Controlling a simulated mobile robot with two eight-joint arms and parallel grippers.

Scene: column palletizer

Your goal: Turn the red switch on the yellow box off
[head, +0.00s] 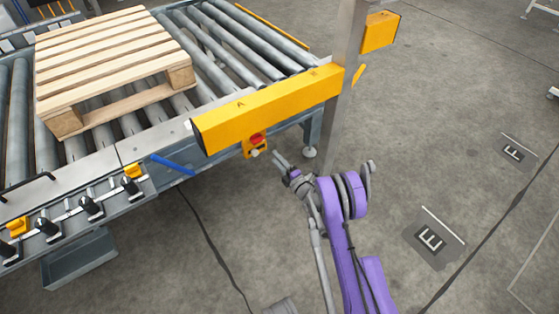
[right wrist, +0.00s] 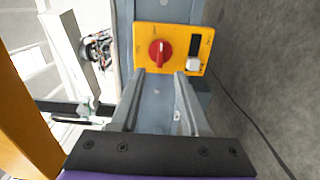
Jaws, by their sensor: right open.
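The yellow box (head: 249,149) hangs below the long yellow beam on the conveyor's side in the head view. It carries a red rotary switch (head: 256,139). In the right wrist view the yellow box (right wrist: 180,42) faces me, with the red switch (right wrist: 160,53) near its middle and a white button (right wrist: 193,64) to its lower right. My right gripper (right wrist: 166,78) is open, its fingertips just short of the box, roughly either side of and below the switch. It also shows in the head view (head: 281,164), just right of the box. My left gripper is out of view.
A wooden pallet (head: 110,60) lies on the roller conveyor (head: 215,45). The yellow beam (head: 270,108) and a grey post (head: 343,85) stand close above and beside my right gripper. The floor (head: 440,130) to the right is clear.

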